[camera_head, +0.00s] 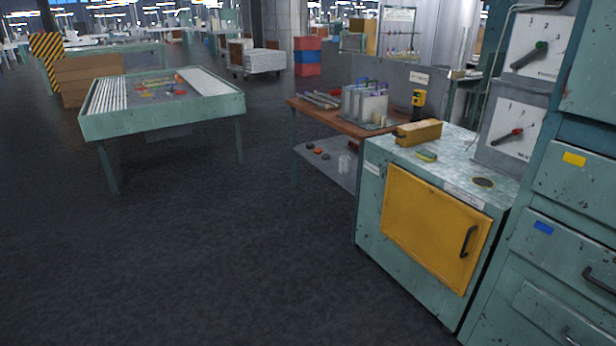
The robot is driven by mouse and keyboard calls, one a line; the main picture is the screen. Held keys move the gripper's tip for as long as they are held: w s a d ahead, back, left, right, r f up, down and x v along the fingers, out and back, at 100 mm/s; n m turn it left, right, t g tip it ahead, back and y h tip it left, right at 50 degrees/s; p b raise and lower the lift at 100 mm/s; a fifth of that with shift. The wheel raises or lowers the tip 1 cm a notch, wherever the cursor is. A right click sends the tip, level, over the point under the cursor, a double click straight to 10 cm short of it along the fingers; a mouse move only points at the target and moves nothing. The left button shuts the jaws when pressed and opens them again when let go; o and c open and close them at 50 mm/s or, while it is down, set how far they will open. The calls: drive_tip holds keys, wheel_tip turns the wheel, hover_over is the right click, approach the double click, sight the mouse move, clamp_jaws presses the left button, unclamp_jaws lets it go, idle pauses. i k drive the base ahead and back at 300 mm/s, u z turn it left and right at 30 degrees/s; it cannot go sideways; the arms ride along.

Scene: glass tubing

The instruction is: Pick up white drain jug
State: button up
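My gripper is not in view.
The brown-topped bench (301,111) carries upright panels (371,107) and other items. A green cabinet with a yellow door (430,223) stands at its right. A green table (90,123) with white tubes stands at left. Dark floor (220,260) in front is clear.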

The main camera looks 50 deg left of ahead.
sight(344, 167)
drive_tip(key=z, duration=0.2)
drive_tip(key=k, duration=0.2)
drive_tip(key=u, duration=2.25)
drive_tip(key=i, duration=1.05)
drive_tip(key=u, duration=0.85)
drive_tip(key=i, duration=1.65)
drive_tip(key=z, duration=1)
drive_tip(key=i, duration=0.95)
drive_tip(key=z, duration=1.15)
drive_tip(key=i, duration=0.2)
drive_tip(key=z, duration=0.2)
